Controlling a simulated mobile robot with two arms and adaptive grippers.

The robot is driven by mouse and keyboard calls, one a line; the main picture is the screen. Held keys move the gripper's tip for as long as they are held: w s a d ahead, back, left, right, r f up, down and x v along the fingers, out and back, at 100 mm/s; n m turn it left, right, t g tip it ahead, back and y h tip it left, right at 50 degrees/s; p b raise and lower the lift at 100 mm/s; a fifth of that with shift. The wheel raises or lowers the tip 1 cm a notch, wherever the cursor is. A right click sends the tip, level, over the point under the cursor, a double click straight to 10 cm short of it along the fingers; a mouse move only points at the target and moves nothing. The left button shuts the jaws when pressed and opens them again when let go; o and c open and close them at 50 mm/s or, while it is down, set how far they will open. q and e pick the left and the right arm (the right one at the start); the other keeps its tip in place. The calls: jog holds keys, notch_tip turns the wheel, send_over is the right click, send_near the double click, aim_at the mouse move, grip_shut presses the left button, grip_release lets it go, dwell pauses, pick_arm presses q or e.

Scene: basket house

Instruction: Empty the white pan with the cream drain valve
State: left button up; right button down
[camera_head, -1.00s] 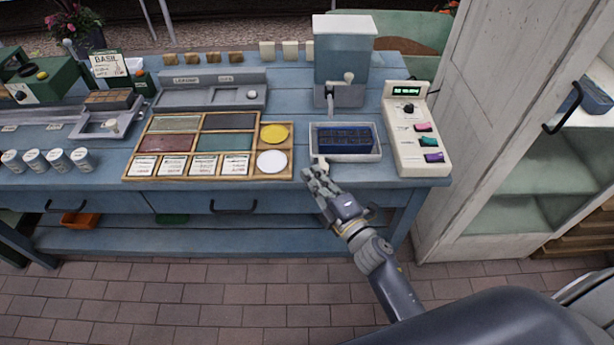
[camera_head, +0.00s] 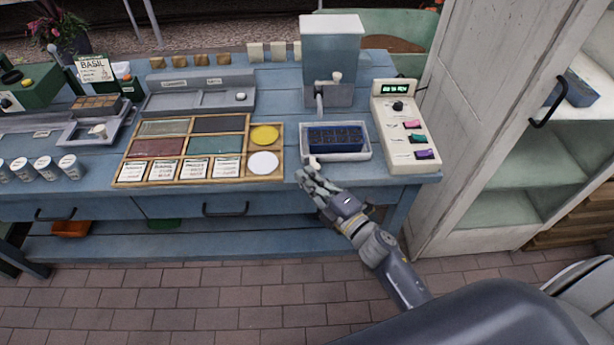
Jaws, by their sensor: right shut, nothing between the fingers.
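The white pan (camera_head: 364,155) stands on the blue bench below the spout of a tank. A dark blue tray with several cells (camera_head: 336,138) sits inside it. The small cream drain valve (camera_head: 314,162) is at the pan's front left corner. My right gripper (camera_head: 308,180) is shut and empty, its fingertips just in front of and below the valve. I cannot tell whether they touch it. Whether there is liquid in the pan is too small to tell. My left gripper is not in view.
The grey-blue tank (camera_head: 332,50) with a cream-knobbed tap stands behind the pan. A cream control panel (camera_head: 405,125) with a lit display is to its right. A wooden divided tray (camera_head: 200,150) lies to the left. A white cabinet (camera_head: 480,110) stands at right.

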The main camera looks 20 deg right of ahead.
jog(key=shift+s+d+n+y, duration=0.1)
jog(key=shift+d+n+y, duration=0.2)
jog(key=shift+n+y, duration=0.25)
jog(key=d+n+g+y+b, duration=0.1)
jog(key=g+y+b, duration=0.1)
jog(key=d+n+g+y+b, duration=0.1)
jog(key=d+n+g+y, duration=0.1)
jog(key=d+n+g+y+b, duration=0.2)
jog(key=y, duration=0.1)
jog(key=shift+s+b, duration=0.25)
jog(key=shift+b, duration=0.1)
jog(key=shift+d, duration=0.1)
dwell(0.5)
